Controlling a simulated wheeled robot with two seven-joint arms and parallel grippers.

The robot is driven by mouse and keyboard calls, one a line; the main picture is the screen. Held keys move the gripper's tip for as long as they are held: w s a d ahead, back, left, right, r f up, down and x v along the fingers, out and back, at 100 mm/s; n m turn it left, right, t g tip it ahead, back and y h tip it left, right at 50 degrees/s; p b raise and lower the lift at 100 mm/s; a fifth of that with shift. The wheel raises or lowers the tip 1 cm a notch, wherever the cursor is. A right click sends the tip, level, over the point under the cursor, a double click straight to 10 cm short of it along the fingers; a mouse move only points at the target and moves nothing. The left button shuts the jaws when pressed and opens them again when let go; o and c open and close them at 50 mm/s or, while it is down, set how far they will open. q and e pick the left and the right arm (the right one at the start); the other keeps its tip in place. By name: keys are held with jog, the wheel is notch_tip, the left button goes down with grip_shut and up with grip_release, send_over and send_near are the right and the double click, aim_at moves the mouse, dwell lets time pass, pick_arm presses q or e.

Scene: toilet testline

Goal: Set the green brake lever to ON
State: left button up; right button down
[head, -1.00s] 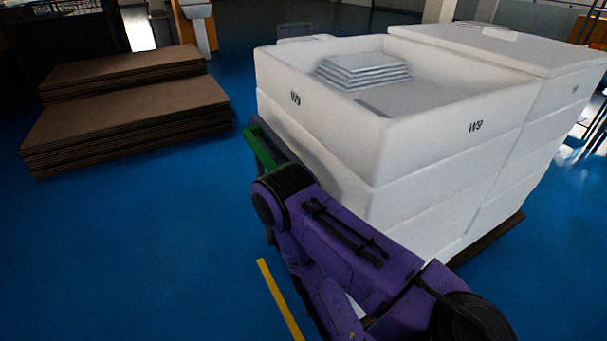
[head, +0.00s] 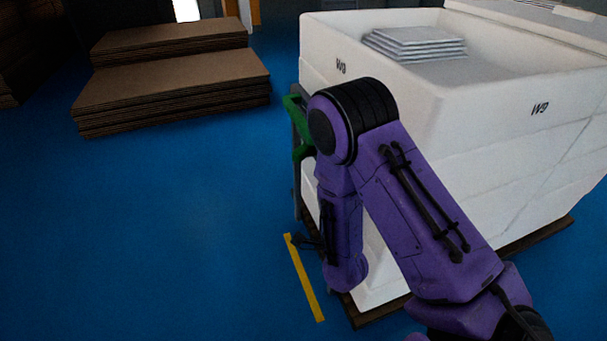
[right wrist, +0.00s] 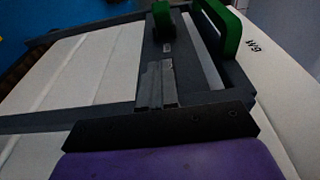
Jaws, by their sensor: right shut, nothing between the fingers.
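In the right wrist view, a short green lever part (right wrist: 162,20) stands on a dark grey panel (right wrist: 185,60). A larger green looped handle (right wrist: 229,35) stands right of it. I cannot tell the lever's setting. In the head view, green parts (head: 300,148) show at the left side of the white stack, partly hidden by my right arm. My right gripper (right wrist: 156,75) is shut and empty, over the panel, apart from the short green part and below it in the picture. In the head view it is mostly hidden by my arm. My left gripper is not in view.
White stacked trays marked W9 (head: 480,125) stand on a dark pallet (head: 540,237) close to my right arm. Brown stacked boards (head: 170,88) lie at the back left. A yellow floor line (head: 304,279) runs beside the pallet. The blue floor at left is clear.

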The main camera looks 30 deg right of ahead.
jog(key=shift+r, duration=0.1)
jog(key=shift+w+d, duration=0.1)
jog(key=shift+w, duration=0.05)
jog(key=p, duration=0.2)
send_near(301, 161)
jog(key=w+d, duration=0.2)
jog(key=d, duration=0.2)
jog(key=w, duration=0.1)
jog(key=w+a, duration=0.1)
jog(key=w, duration=0.1)
jog(key=shift+w+a+r, duration=0.1)
jog(key=shift+w+a, duration=0.15)
